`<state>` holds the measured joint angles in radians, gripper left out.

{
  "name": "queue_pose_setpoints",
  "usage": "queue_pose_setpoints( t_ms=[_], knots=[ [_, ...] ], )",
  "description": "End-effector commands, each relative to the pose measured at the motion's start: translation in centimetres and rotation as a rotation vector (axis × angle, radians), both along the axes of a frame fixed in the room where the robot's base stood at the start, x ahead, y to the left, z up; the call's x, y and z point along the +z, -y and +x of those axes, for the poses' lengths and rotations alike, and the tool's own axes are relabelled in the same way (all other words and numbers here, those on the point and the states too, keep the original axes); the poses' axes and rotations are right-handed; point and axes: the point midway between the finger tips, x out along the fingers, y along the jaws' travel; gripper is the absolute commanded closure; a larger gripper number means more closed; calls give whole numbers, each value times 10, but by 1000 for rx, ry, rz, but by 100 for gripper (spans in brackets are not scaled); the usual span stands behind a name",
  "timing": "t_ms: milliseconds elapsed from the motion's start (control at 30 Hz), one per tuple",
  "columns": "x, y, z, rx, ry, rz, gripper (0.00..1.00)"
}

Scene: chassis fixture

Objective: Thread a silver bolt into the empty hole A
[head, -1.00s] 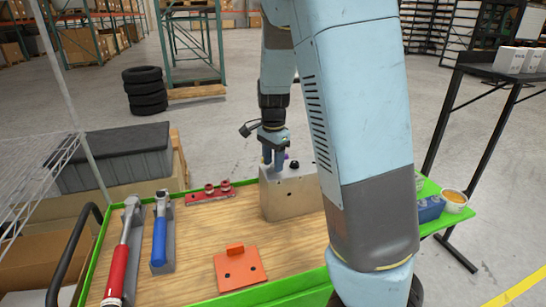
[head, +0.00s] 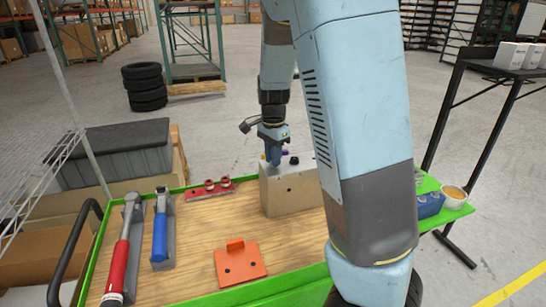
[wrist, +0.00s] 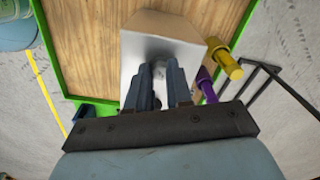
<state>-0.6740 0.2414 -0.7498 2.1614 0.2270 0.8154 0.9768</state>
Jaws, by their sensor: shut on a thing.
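The chassis block (head: 290,193), a pale metal box, stands at the back of the wooden cart top. In the wrist view its top (wrist: 150,48) lies under the fingertips. My gripper (head: 272,158) points down at the block's top, towards its left rear. In the wrist view my gripper (wrist: 160,75) is shut on a small grey piece, seemingly the silver bolt (wrist: 160,68), mostly hidden between the fingers. Its tip and hole A are hidden, so I cannot tell how deep it sits. A dark round feature (head: 294,160) shows on the block's top.
A yellow peg (wrist: 229,65) and a purple peg (wrist: 205,86) stand close beside the fingers. A red bracket (head: 210,194), a blue-handled tool (head: 160,238), a red-handled tool (head: 122,258) and an orange plate (head: 241,265) lie on the cart. The wood between them is clear.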

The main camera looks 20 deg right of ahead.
Motion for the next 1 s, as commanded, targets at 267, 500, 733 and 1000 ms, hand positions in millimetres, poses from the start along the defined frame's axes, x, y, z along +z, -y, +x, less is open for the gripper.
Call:
queue_pose_setpoints(
  t_ms=[267,500,733,1000],
  knots=[
    [0,0,0,-131,1,0,100],
    [-1,0,1,-383,1,0,100],
    [-2,0,1,-622,1,-1,100],
    [-3,1,1,-908,1,0,100]
  ],
)
